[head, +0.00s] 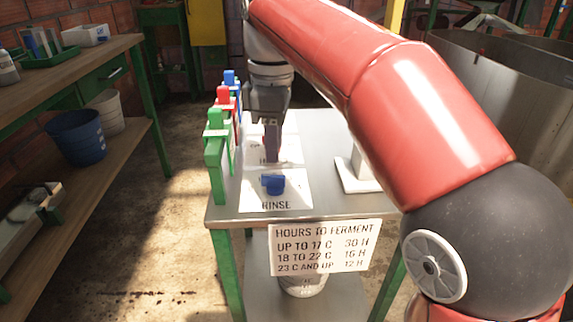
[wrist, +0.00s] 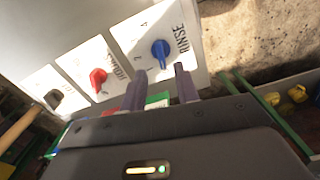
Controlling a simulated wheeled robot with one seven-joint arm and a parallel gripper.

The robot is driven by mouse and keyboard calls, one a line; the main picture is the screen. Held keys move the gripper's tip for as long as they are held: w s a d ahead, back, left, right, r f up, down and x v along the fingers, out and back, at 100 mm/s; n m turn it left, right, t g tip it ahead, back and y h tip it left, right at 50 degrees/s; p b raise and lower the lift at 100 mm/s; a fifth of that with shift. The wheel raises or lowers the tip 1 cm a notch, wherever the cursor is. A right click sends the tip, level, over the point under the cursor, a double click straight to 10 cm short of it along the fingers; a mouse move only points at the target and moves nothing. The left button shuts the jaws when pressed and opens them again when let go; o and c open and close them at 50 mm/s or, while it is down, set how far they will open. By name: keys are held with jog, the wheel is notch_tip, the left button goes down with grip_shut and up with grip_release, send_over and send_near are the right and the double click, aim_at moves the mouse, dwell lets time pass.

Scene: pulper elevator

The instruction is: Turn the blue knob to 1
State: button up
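The blue knob (head: 273,184) sits on a white plate marked RINSE on the metal table. It also shows in the wrist view (wrist: 160,50), beside small digits; which one it points to is too small to tell. My gripper (wrist: 161,76) is open and empty. Its two dark fingers are apart, with tips just short of the blue knob in that picture and one to each side of it. In the head view my gripper (head: 272,158) hangs behind the blue knob, over the neighbouring plate, and hides part of it.
A red knob (wrist: 97,78) and a black knob (wrist: 54,97) are on plates in the same row. Upright green, red and blue-topped pieces (head: 214,140) line the table's left edge. A sign (head: 320,248) hangs at the front. Open floor lies left, before a bench (head: 115,45).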

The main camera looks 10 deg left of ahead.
aim_at(275, 176)
notch_tip(275, 176, down, 6)
jog(key=shift+f+b, duration=0.25)
jog(key=shift+b, duration=0.5)
grip_shut()
